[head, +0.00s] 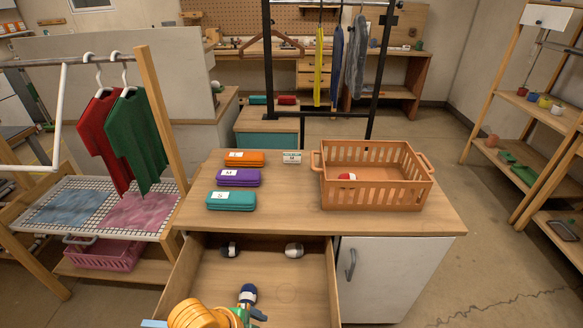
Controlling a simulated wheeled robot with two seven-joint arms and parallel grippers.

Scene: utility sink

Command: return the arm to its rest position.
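What appears to be my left arm, with an orange, ribbed, rounded part, comes in at the bottom edge, over the front of the open drawer (285,290). The gripper end (250,312) shows only in part, with green and blue pieces. A dark blue and white rounded item (247,293) is right at it. I cannot tell whether it is held or lies in the drawer, nor whether the fingers are open or shut. My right gripper is not in view.
Orange (244,158), purple (240,178) and teal (238,201) folded bundles lie on the counter left of an orange basket (375,199). Two small rounded items (229,249) (293,250) lie at the drawer's back. A rack with red and green shirts (137,145) stands left.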

